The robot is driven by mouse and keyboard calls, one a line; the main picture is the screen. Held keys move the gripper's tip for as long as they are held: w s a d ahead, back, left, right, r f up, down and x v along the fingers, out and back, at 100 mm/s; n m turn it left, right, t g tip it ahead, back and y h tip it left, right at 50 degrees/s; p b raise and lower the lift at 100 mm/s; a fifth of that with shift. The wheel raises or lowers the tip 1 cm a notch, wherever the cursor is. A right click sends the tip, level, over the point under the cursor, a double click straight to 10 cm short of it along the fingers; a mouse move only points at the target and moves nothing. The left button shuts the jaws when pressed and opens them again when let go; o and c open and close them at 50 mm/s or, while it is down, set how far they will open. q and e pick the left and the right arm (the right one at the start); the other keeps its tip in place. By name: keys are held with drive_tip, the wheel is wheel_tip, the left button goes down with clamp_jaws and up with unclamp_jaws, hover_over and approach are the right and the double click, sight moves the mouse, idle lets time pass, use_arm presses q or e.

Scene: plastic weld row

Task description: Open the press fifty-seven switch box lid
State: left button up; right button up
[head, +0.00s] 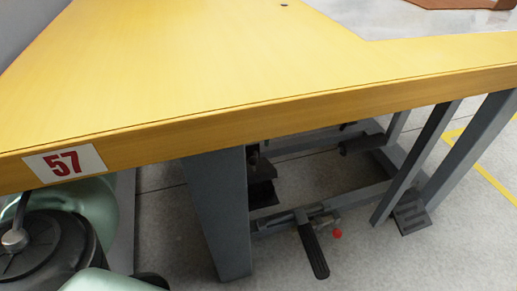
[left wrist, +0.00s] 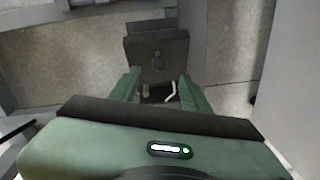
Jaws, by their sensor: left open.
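A dark grey box (left wrist: 157,50), which looks like the switch box, is at the top middle of the left wrist view. Its face has a small round knob or hole. Below that face is a dark gap with pale bits in it; I cannot tell whether the lid is raised. My left gripper (left wrist: 160,78) is open, its two green fingers apart on either side of the gap, with nothing seen between them. I cannot tell whether they touch the box. In the head view a dark box-like part (head: 262,192) sits under the tabletop beside a grey leg. My right gripper is not seen.
The yellow tabletop (head: 200,70) with a red 57 label (head: 65,164) overhangs this area. A broad grey leg (head: 220,215), a black-handled lever (head: 312,250) and a red knob (head: 337,233) are below it. Grey floor (head: 350,270) is clear at front right.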

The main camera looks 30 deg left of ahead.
sight(253, 157)
use_arm(q)
drive_tip(key=shift+w+f, duration=0.2)
drive_tip(key=shift+f, duration=0.15)
drive_tip(key=shift+f+b, duration=0.3)
drive_tip(key=shift+b, duration=0.15)
drive_tip(key=f+b, duration=0.1)
drive_tip(key=f, duration=0.1)
drive_tip(key=f+b, duration=0.3)
drive_tip(key=f, duration=0.1)
drive_tip(key=shift+s+a+f, duration=0.3)
drive_tip(key=shift+s, duration=0.05)
drive_tip(key=shift+r, duration=0.1)
clamp_jaws()
idle(0.3)
